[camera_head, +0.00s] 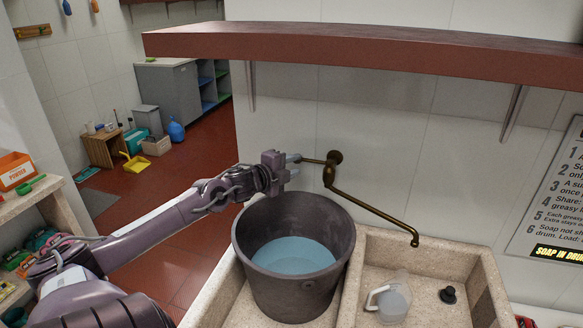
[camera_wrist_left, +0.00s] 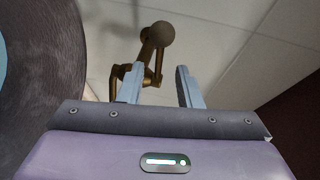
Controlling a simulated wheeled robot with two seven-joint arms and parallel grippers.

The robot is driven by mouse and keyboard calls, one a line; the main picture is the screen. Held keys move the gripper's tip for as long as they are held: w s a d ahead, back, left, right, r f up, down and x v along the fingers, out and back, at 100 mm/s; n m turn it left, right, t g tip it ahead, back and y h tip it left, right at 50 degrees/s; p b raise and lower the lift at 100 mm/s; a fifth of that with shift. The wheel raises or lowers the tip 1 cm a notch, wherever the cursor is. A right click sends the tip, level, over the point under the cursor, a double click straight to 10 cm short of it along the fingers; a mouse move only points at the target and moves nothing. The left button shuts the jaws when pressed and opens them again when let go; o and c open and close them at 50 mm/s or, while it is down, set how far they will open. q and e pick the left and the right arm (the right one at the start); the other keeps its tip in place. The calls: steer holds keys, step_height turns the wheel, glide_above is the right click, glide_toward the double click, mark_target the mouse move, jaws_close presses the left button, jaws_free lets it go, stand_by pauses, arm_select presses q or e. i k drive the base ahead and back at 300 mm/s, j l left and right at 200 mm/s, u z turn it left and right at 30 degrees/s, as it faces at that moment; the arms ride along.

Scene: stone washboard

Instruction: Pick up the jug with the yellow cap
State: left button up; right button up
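A pale translucent jug (camera_head: 391,302) with a handle on its left is in the right basin of the stone sink (camera_head: 449,251). I cannot make out a yellow cap on it. My left gripper (camera_head: 296,165) is well above and to the left of the jug, over the back rim of the bucket and close to the brass tap (camera_head: 368,205). In the left wrist view its two fingers (camera_wrist_left: 158,82) are apart with nothing held; the tap shows beyond them. My right gripper is not in view.
A large dark bucket (camera_head: 243,243) with bluish water (camera_head: 293,257) stands in the left basin. The tap's long spout reaches over the right basin. A black plug (camera_head: 448,295) is right of the jug. A reddish shelf (camera_head: 370,46) hangs above.

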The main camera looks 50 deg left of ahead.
mark_target(395, 299)
steer(key=k+j, duration=0.2)
steer(key=k, duration=0.3)
steer(key=k+j, duration=0.25)
steer(key=k, duration=0.2)
